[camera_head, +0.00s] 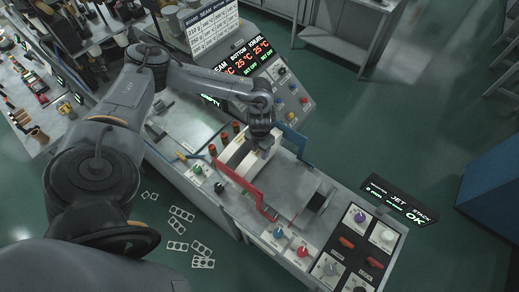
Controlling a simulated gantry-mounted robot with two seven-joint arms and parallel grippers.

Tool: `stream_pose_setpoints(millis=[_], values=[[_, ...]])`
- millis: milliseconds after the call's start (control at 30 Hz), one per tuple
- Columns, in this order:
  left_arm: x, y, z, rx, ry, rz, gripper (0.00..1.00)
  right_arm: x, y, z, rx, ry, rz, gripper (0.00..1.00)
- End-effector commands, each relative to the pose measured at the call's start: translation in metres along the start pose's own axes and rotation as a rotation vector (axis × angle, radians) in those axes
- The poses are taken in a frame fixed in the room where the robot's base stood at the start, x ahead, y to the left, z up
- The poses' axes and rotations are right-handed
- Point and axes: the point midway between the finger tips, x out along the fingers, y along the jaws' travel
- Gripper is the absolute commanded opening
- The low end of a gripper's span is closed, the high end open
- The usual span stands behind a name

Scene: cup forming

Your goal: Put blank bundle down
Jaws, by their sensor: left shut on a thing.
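My left gripper (262,146) points down over the forming machine, between a red bar and a blue plate. It is shut on the pale blank bundle (246,163), which lies low between these parts. The gripper's fingertips are small and partly hidden by the wrist and the bundle. I cannot tell whether the bundle touches the surface beneath. My right gripper is not in view.
The red bar (240,186) is in front of the bundle and the blue plate (294,141) behind it. A control panel (352,250) with knobs is at the lower right. A display (397,202) reads "OK". Flat blanks (181,214) lie on the green floor.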

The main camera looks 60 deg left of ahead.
Motion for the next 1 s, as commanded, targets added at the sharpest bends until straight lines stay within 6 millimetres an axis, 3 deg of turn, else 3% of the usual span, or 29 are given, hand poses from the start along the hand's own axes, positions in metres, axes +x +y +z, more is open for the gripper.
stream_pose_setpoints(millis=[533,567,600,700,1000], values=[[0.0091,-0.0003,0.0012,0.000,-0.003,-0.001,0.00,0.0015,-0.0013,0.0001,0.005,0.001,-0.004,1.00],[0.0090,0.0001,0.0004,0.000,-0.002,0.000,0.52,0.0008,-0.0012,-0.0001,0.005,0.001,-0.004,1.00],[0.0088,0.0001,0.0004,0.000,-0.002,0.000,0.58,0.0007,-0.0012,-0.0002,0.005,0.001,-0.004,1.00],[0.0088,0.0001,0.0004,0.000,-0.002,0.000,0.72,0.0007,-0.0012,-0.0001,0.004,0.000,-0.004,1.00],[0.0073,0.0001,0.0005,0.000,-0.002,0.000,0.72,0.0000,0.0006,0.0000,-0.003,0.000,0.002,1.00]])
